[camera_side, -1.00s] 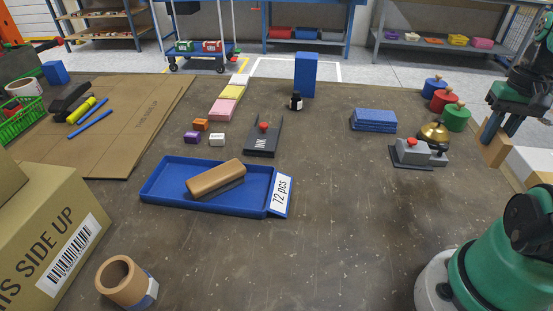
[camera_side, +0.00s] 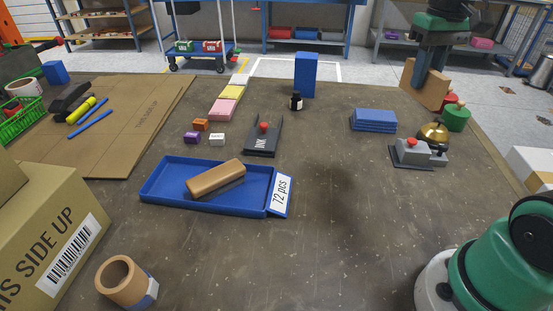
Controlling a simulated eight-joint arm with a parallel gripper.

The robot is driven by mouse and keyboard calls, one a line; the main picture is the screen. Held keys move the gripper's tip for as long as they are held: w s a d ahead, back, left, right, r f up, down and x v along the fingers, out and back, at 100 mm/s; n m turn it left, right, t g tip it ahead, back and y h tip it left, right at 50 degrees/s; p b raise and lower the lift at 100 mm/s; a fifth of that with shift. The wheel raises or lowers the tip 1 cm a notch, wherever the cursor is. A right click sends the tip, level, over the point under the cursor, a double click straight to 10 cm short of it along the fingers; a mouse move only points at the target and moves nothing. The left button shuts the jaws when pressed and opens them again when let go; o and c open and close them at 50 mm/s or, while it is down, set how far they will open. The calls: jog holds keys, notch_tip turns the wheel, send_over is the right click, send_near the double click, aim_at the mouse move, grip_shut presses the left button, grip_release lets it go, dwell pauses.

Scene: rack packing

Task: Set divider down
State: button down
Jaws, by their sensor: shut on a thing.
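The divider (camera_side: 432,92), a tan cardboard-coloured piece, is at the upper right in the side view. My gripper (camera_side: 428,74) points down and is shut on it, with the fingers at its upper part.
A blue tray (camera_side: 160,194) with a brown-topped block (camera_side: 216,177) stands left of centre. Blue slabs (camera_side: 373,119), a grey device with a bell (camera_side: 433,132) and an ink pad (camera_side: 262,139) stand nearby. The table's right-centre and front (camera_side: 340,240) are clear.

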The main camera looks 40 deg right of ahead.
jog(key=w+a+n, duration=0.4)
jog(key=a+n, duration=0.1)
jog(key=a, duration=0.6)
jog(key=s+a+n, duration=0.4)
jog(key=a, duration=0.8)
jog(key=s+a+n, duration=0.4)
jog(key=a+n, duration=0.1)
jog(key=a, duration=0.7)
jog(key=f, duration=2)
jog(key=shift+s+d, duration=0.1)
jog(key=shift+s, duration=0.1)
jog(key=shift+f, duration=0.15)
jog(key=c, duration=0.7)
grip_release()
jog(key=shift+c, duration=0.2)
